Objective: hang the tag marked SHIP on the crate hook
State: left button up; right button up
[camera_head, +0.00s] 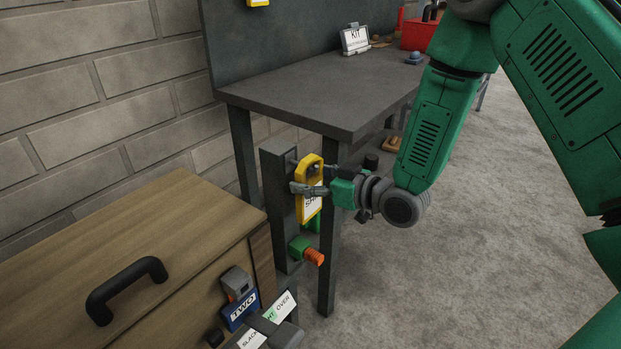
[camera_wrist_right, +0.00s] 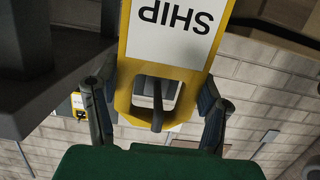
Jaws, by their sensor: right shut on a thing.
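The yellow tag with a white SHIP label (camera_head: 312,206) hangs upright beside a dark upright post (camera_head: 273,205). My right gripper (camera_head: 308,189) is shut on the tag, with a finger across its front. In the wrist view the SHIP tag (camera_wrist_right: 172,35) appears upside down between the fingers of my right gripper (camera_wrist_right: 155,100). A dark peg shows at the tag's hole in that view; I cannot tell whether it passes through. The wooden crate (camera_head: 180,225) with a black handle is at lower left. I cannot make out a crate hook for certain. My left gripper is not in view.
A grey table (camera_head: 300,95) stands behind the post, bearing a KIT sign (camera_head: 355,40) and a red bin (camera_head: 418,35). Below the tag, a green fitting with an orange spring (camera_head: 313,256) sticks out. The right floor is clear.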

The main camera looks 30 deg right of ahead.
jog(key=shift+f, duration=0.4)
dwell(0.4)
jog(key=o, duration=1.5)
jog(key=v, duration=1.2)
jog(key=s+a+f+m+g+h+p, duration=0.15)
jog(key=s+f+g, duration=0.25)
jog(key=f, duration=0.4)
jog(key=s+a+f+g+h, duration=0.2)
jog(key=s+f+g, duration=0.1)
jog(key=f, duration=0.4)
jog(key=s+a+f+g, duration=0.1)
jog(key=s+f+g, duration=0.1)
jog(key=s, duration=0.3)
jog(key=s+a+f+m+g+h+p, duration=0.1)
jog(key=s+f+g, duration=0.1)
jog(key=s, duration=0.3)
jog(key=s+a+f+m+g+h, duration=0.1)
jog(key=s+f+g, duration=0.1)
jog(key=s+f, duration=0.2)
jog(key=shift+s+a+f+g+h+p, duration=0.1)
jog(key=shift+s+f+g+h+p, duration=0.1)
jog(key=shift+s, duration=0.3)
jog(key=shift+s+f+g+h+p, duration=0.1)
jog(key=shift+s+g, duration=0.1)
jog(key=shift+s, duration=0.35)
